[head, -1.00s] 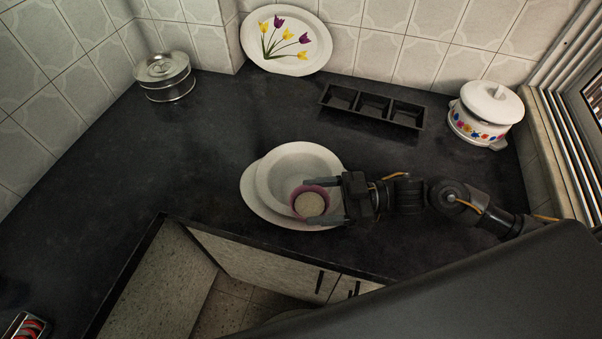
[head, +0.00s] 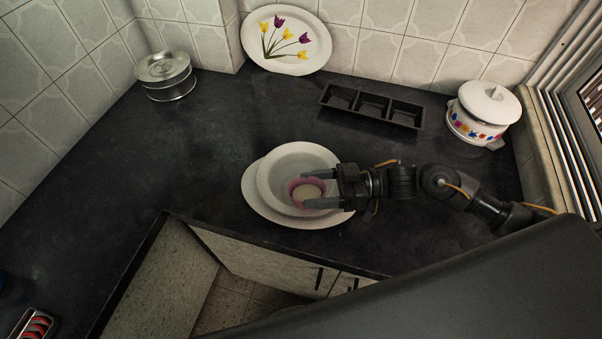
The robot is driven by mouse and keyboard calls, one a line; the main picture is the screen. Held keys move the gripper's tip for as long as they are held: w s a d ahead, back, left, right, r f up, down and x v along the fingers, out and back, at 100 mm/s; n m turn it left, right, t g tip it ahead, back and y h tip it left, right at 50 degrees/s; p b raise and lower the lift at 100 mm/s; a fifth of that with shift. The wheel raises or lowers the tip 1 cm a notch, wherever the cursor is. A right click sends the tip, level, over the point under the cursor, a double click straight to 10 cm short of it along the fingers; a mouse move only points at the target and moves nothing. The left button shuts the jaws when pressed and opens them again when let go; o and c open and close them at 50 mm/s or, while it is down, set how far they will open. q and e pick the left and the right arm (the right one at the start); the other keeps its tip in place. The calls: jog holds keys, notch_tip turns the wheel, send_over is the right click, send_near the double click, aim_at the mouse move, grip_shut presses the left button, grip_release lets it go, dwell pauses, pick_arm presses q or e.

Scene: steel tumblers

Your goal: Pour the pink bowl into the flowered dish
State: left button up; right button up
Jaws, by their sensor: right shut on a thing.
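The small pink bowl (head: 294,186) has a pale inside or contents; I cannot tell which. My right gripper (head: 304,188) comes in from the right and is shut on the bowl, one finger on each side. It holds the bowl over a wide white dish (head: 273,172), which lies on a larger white plate (head: 253,205). No flowers show on the visible part of this dish. How far the bowl is tilted is hard to tell. An oval white platter with painted tulips (head: 287,60) leans against the back wall. My left gripper is not in view.
A white lidded pot with a colored floral band (head: 477,128) stands at the right. A black three-part tray (head: 372,105) is at the back and a steel container (head: 165,75) at the back left.

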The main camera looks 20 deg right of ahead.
jog(key=shift+w+f+m, duration=0.1)
jog(key=shift+w+m, duration=0.4)
jog(key=shift+w+m+g+p, duration=1.1)
jog(key=shift+w+m+p, duration=1.95)
jog(key=shift+m, duration=2.65)
jog(key=s+n+b, duration=0.2)
jog(key=s+n, duration=0.1)
jog(key=n, duration=0.1)
jog(key=s+n+t+b, duration=0.1)
jog(key=s+n+b, duration=0.1)
jog(key=n, duration=0.3)
jog(key=s+n+t+b, duration=0.1)
jog(key=s+n+b, duration=0.2)
jog(key=n, duration=0.1)
jog(key=shift+s+n, duration=0.4)
jog(key=shift+s+a+f+n+b, duration=0.1)
jog(key=shift+s+f+n+b, duration=0.05)
jog(key=shift+s+n+b, duration=0.5)
jog(key=shift+s+n, duration=0.15)
jog(key=shift+n, duration=0.2)
